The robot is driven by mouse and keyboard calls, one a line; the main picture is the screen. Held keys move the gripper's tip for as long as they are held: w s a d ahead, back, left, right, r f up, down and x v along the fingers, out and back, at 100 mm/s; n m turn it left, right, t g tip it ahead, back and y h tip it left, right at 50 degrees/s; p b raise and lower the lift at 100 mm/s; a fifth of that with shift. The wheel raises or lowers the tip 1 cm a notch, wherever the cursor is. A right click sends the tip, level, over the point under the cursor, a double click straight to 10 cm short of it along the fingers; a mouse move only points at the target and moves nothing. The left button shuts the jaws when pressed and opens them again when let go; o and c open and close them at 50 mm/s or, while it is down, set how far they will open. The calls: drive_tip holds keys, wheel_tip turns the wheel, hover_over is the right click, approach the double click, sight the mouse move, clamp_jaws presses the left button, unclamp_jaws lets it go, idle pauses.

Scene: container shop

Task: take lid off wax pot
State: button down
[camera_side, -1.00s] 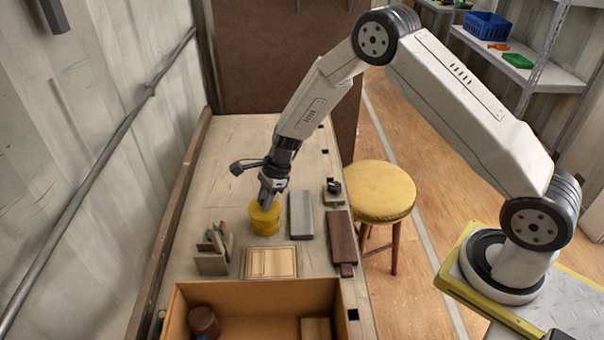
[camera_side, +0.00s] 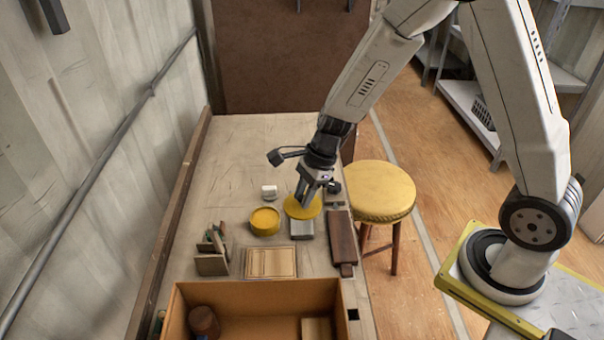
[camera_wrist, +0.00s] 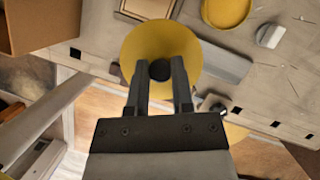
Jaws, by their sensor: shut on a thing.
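The yellow wax pot (camera_side: 265,222) stands upright on the bench with its top open. It also shows at the top of the wrist view (camera_wrist: 226,10). My gripper (camera_side: 304,203) is shut on the knob of the round yellow lid (camera_side: 296,211). In the wrist view the fingertips (camera_wrist: 160,66) close around the dark knob, with the lid (camera_wrist: 140,48) spread beneath them. The lid is held to the right of the pot, apart from it, above the grey block (camera_side: 302,230), and hides part of that block. I cannot tell the exact height of the lid.
A small white item (camera_side: 269,191) stands behind the pot. A dark wooden block (camera_side: 342,238) lies to the right, a light wooden board (camera_side: 270,262) in front. A tool holder (camera_side: 212,264) stands at left, an open box (camera_side: 255,291) at the front. The bench's back is clear.

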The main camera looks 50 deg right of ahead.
drive_tip(key=shift+s+r, duration=0.4)
drive_tip(key=shift+s, duration=0.45)
drive_tip(key=shift+w, duration=0.1)
drive_tip(key=w+f+m+t+h, duration=0.2)
drive_tip(key=w+f+m, duration=0.1)
drive_tip(key=w+m, duration=0.6)
drive_tip(key=shift+w+a+m+t, duration=0.2)
drive_tip(key=shift+w+m+t, duration=0.15)
drive_tip(key=shift+w, duration=1.1)
drive_tip(key=shift+h, duration=0.3)
drive_tip(key=shift+w, duration=0.1)
